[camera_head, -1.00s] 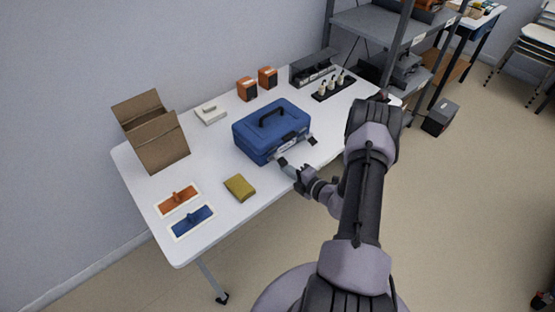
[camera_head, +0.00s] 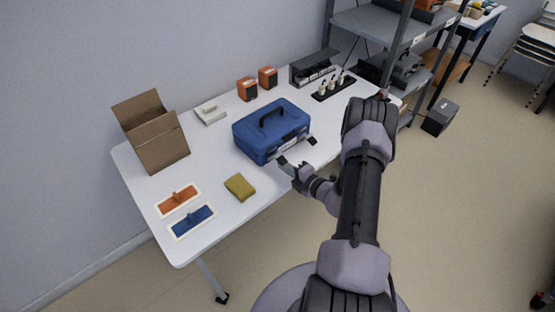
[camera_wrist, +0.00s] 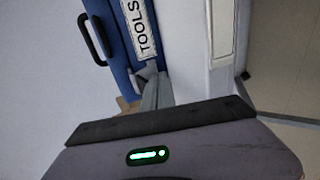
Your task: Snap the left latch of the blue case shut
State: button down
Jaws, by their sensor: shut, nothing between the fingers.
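The blue case (camera_head: 262,141) stands on the table with its lid down and its black handle on top. Its left latch (camera_head: 283,161) sticks out from the front, with a dark end. The right latch (camera_head: 312,141) also sticks out from the front. My gripper (camera_head: 291,168) is shut and empty, just in front of the left latch; I cannot tell whether they touch. The wrist view shows the case (camera_wrist: 117,40) turned sideways with its TOOLS label. A grey latch part (camera_wrist: 147,72) shows beside my gripper (camera_wrist: 158,88), partly hidden.
The white table (camera_head: 225,220) holds a yellow-green block (camera_head: 240,187) left of my gripper. A cardboard box (camera_head: 160,143) stands at the back left. A black holder (camera_head: 333,88) is behind the case.

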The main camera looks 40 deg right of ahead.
jog(key=s, duration=0.6)
jog(key=shift+s+d+p, duration=0.35)
jog(key=shift+s+p, duration=0.05)
